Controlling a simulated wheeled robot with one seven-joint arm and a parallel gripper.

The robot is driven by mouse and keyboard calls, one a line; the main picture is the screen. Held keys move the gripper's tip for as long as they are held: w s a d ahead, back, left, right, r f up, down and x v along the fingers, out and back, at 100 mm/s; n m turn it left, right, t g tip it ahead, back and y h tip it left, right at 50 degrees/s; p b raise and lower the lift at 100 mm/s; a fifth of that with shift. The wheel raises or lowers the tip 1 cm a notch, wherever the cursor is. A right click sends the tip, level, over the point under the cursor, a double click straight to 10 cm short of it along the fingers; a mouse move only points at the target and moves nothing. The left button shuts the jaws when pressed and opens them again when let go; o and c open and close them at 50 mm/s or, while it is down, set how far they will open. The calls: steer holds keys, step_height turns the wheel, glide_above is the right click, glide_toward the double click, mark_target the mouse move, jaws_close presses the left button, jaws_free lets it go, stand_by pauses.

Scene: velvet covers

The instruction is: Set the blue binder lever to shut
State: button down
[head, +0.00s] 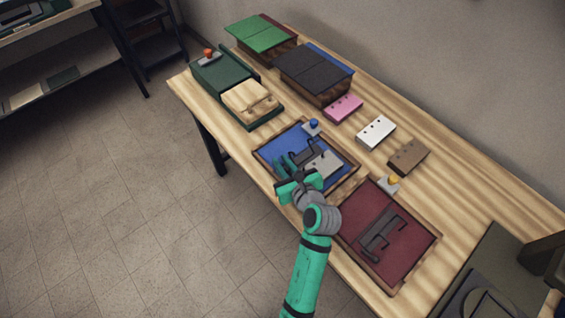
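The blue binder (276,147) lies mid-table as a blue bed in a brown wooden frame. A dark clamp piece crosses it, and a pale grey block (325,164) lies in its right part. A blue knob on a grey base, seemingly its lever (313,126), stands at its far edge; I cannot tell its setting. My gripper (291,166), teal and dark, is over the near part of the binder and hides some of it. It is apart from the blue knob. The fingertips blend with the dark clamp, so I cannot tell whether they are open.
The red binder (366,212) with a yellow knob (393,180) lies at right. The green binder (221,73) with an orange knob holds a cream block (250,100). Pink (343,108), white (376,132) and brown (408,157) blocks and two lidded boxes stand behind.

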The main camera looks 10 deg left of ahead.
steer(key=shift+y, duration=0.3)
steer(key=shift+s+d+r+t, duration=0.1)
steer(key=shift+r+t, duration=0.05)
steer(key=shift+t, duration=0.35)
steer(key=c, duration=2)
jaws_free()
steer(key=shift+s+d, duration=0.1)
steer(key=v, duration=1)
steer(key=shift+s+d, duration=0.25)
steer(key=shift+o, duration=0.4)
